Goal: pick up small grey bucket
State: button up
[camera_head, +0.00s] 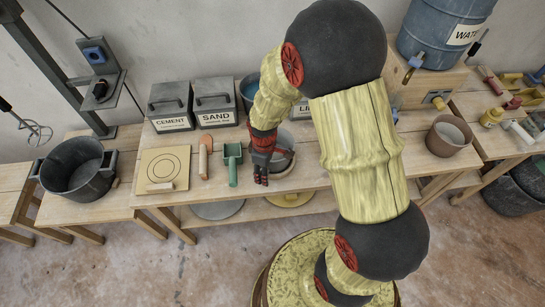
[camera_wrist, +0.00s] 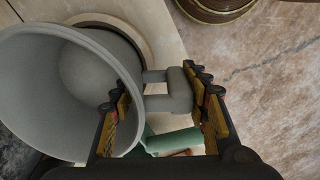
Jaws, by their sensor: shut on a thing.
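The small grey bucket (camera_head: 284,140) is at the front of the middle table in the head view, partly hidden behind my gripper (camera_head: 262,176). In the wrist view the grey bucket (camera_wrist: 35,85) fills the left side, its open mouth tilted toward the camera. My gripper (camera_wrist: 162,122) is shut on the bucket at its handle side, with the blocky grey handle (camera_wrist: 178,92) between the two fingers. The left finger overlaps the bucket's wall. I cannot tell whether the bucket's base touches the table.
A green scoop (camera_head: 232,160) and a wooden-handled tool (camera_head: 205,158) lie close left of my gripper. Cement (camera_head: 171,107) and sand (camera_head: 214,103) boxes stand behind. A large dark bucket (camera_head: 78,170) is far left; a brown pot (camera_head: 447,137) stands right.

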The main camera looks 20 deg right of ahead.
jog(key=c, duration=0.4)
jog(key=shift+r, duration=0.1)
